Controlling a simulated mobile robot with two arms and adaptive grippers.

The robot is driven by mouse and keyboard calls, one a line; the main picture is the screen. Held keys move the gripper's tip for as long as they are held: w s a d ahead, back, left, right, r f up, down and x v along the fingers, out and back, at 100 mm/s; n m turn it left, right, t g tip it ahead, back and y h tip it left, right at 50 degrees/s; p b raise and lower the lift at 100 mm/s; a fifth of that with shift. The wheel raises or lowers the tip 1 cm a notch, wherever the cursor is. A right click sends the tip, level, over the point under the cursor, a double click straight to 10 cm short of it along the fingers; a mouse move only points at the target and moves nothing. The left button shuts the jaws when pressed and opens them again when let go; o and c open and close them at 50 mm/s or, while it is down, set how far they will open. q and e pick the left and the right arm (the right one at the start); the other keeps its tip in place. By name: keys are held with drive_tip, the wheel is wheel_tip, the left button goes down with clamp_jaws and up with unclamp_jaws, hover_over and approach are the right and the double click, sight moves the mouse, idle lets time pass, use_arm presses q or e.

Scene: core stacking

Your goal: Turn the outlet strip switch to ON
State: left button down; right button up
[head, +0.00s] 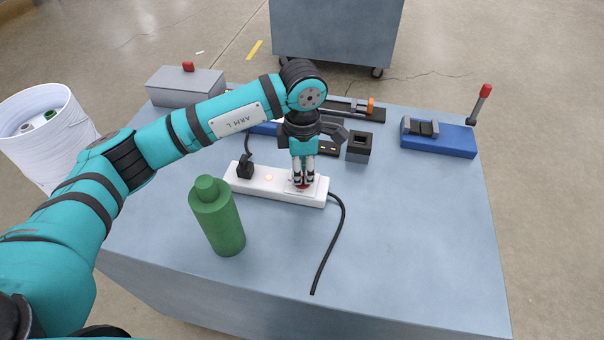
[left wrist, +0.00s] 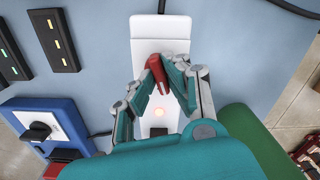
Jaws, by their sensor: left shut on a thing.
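The white outlet strip (head: 258,183) lies on the blue-grey table and also shows in the left wrist view (left wrist: 160,28). A red switch (left wrist: 156,72) sits on it. My left gripper (head: 303,183) points down over the strip's right part. In the left wrist view its fingertips (left wrist: 160,68) are closed around the red switch. My right gripper is not in view.
A green bottle (head: 216,220) stands in front of the strip. A black plug (head: 245,168) sits at its left end; a black cord (head: 326,250) leaves its right end. Behind are a dark square block (head: 359,147) and a blue fixture (head: 448,142). The table's front right is clear.

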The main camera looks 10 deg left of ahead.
sight(303, 174)
use_arm(q)
drive_tip(key=shift+f+m+b, duration=0.15)
drive_tip(key=shift+m+b, duration=0.35)
drive_tip(key=shift+b, duration=0.05)
drive_tip(key=shift+m+b, duration=0.7)
drive_tip(key=shift+m, duration=0.2)
drive_tip(key=c, duration=1.2)
unclamp_jaws()
drive_tip(key=shift+c, duration=0.2)
drive_tip(key=shift+r, duration=0.2)
wheel_tip(303, 174, up, 12)
